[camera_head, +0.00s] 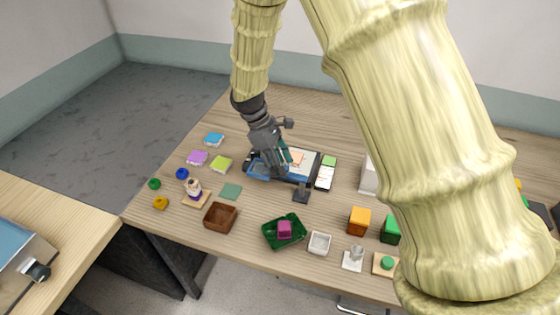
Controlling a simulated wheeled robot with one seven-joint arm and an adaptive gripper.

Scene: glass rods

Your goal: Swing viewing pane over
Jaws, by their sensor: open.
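The viewing pane appears to be the translucent blue panel (262,169) at the left end of a dark-framed device (309,163) on the wooden table. The device also has a pale, card-like face with an orange patch. My gripper (283,163) reaches down from above, right over the panel and the device's middle. Its fingers look open and hide part of the device. I cannot tell whether a fingertip touches the panel. The panel's hinge is too small to make out.
In front stand a brown box (220,217), a green tray (271,238) with a magenta block (285,229), and a white dish (320,243). A black stand (301,193) is close to the device. Small coloured blocks lie at left. My arm hides much of the right side.

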